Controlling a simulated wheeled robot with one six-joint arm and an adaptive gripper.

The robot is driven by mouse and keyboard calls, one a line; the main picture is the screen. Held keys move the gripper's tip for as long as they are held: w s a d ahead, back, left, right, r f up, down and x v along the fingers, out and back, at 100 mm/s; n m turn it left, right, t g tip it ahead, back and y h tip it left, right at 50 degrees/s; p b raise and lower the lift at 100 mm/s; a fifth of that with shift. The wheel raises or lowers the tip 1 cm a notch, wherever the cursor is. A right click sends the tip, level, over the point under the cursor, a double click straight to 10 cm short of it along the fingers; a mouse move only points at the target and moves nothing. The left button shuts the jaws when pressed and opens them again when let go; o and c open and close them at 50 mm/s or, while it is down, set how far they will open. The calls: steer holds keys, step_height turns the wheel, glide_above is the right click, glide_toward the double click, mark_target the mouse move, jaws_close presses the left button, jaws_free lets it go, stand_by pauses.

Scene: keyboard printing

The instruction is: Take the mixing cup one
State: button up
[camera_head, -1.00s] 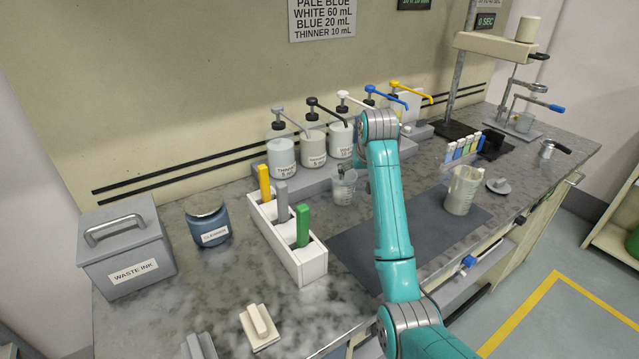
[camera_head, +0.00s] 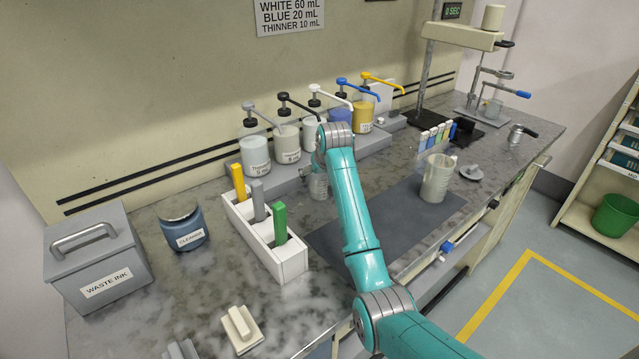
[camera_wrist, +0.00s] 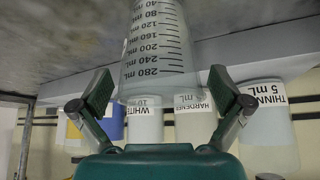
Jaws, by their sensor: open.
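The mixing cup (camera_wrist: 158,45) is clear with dark mL marks and appears upside down in the wrist view. In the head view the cup (camera_head: 318,187) stands on the bench in front of the pump bottles, partly hidden by my arm. My gripper (camera_wrist: 160,92) is open, with one finger on each side of the cup in the picture. Gaps show between the fingers and the cup, and I see no contact. In the head view my gripper is mostly hidden behind my arm.
Several pump bottles (camera_head: 288,146) stand behind the cup. A white rack (camera_head: 286,262) with coloured-handled tools is to the left. A pale jug (camera_head: 437,178) stands on the dark mat (camera_head: 385,240) to the right. A waste ink box (camera_head: 98,262) is at the far left.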

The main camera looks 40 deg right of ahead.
steer(key=shift+w+d+f, duration=0.15)
steer(key=shift+w+f, duration=0.1)
steer(key=shift+f, duration=0.2)
steer(key=c, duration=1.2)
steer(key=shift+o, duration=0.2)
steer(key=shift+r, duration=0.1)
steer(key=shift+s+r, duration=0.2)
steer(key=shift+r, duration=0.35)
step_height(320, 180, up, 6)
steer(key=s, duration=1.9)
steer(key=shift+s+d, duration=0.3)
steer(key=shift+f, duration=0.1)
